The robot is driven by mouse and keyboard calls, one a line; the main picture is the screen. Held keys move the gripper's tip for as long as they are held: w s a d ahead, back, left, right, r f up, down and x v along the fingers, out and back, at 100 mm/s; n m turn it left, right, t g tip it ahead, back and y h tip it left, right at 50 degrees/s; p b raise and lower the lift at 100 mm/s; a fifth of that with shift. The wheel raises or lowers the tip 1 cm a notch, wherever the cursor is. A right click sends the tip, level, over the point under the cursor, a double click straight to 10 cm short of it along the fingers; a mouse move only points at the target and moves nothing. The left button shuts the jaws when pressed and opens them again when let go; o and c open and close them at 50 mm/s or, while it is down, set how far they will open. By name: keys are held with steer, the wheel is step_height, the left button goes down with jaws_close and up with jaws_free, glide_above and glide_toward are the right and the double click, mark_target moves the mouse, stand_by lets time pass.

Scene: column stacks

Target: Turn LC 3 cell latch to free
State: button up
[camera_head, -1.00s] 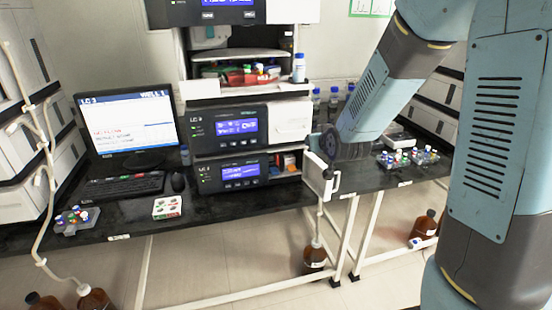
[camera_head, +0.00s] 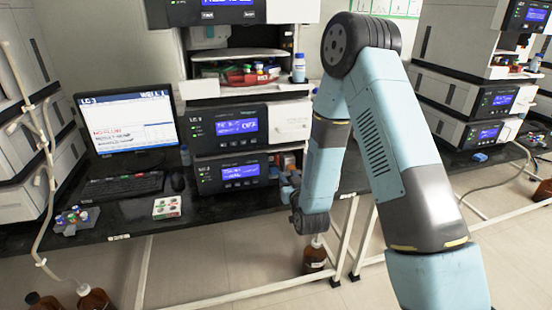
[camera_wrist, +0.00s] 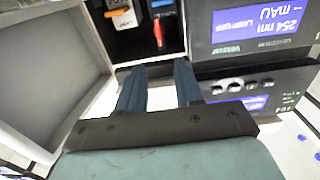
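The LC 3 stack stands in the middle of the head view. Its lower module (camera_head: 230,172) has a lit blue display and an open bay at its right end, mostly hidden by my arm. In the wrist view, turned upside down, the dark bay (camera_wrist: 150,40) shows a red lever-like part (camera_wrist: 158,32) and an orange-and-white part (camera_wrist: 121,14). I cannot tell which is the cell latch or how it is set. My gripper (camera_wrist: 159,70) is open, its two blue fingers apart in front of the bay, with nothing visible between them.
A grey open door panel (camera_wrist: 45,55) stands left of the fingers in the wrist view. The module front with its display (camera_wrist: 255,25) is on the right. The head view shows a monitor (camera_head: 128,122), a keyboard (camera_head: 122,187) and a brown bottle (camera_head: 314,258) under the bench.

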mark_target(277, 165)
steer(key=x, duration=1.3)
steer(key=shift+w+a+f, duration=0.1)
steer(key=shift+w, duration=0.25)
